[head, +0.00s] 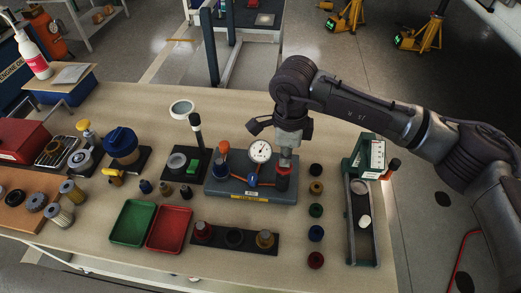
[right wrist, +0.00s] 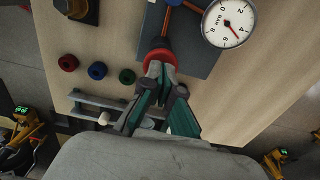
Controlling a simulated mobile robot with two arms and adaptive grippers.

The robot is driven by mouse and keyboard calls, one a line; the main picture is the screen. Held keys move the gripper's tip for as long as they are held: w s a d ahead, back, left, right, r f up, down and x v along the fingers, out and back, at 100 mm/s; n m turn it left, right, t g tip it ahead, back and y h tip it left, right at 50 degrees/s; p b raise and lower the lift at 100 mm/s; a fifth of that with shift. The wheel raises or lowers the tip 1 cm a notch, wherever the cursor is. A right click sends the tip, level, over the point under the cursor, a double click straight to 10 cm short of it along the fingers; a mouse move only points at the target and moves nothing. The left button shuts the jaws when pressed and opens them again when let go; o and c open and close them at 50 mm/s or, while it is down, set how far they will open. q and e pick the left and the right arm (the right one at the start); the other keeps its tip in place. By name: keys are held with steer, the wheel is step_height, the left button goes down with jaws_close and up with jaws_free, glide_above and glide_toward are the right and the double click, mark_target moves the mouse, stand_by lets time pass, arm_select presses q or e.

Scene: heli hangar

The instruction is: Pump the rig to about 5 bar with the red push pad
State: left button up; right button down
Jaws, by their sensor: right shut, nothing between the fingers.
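The pump rig (head: 222,190) is a grey-blue base on the bench with a round white gauge (head: 260,151), an orange-topped part and red piping. The red push pad (head: 282,169) is at its right end. My right gripper (head: 285,160) points down, shut and empty, with its fingertips at the pad. In the right wrist view the fingertips (right wrist: 160,70) overlap the red pad (right wrist: 158,56) and seem to touch it. The gauge (right wrist: 228,22) there is marked in bar; its red needle appears to point between 4 and 6. My left gripper is not in view.
A column of small coloured knobs (head: 316,210) and a green-framed rail device (head: 362,220) stand right of the rig. Green (head: 132,222) and red (head: 169,229) trays and a dark strip (head: 235,238) lie in front. The bench behind the rig is mostly clear.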

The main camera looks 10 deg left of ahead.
steer(key=shift+r, duration=0.15)
step_height(320, 180, up, 7)
steer(key=p, duration=0.2)
steer(key=shift+p, duration=0.35)
stand_by(0.3)
stand_by(0.9)
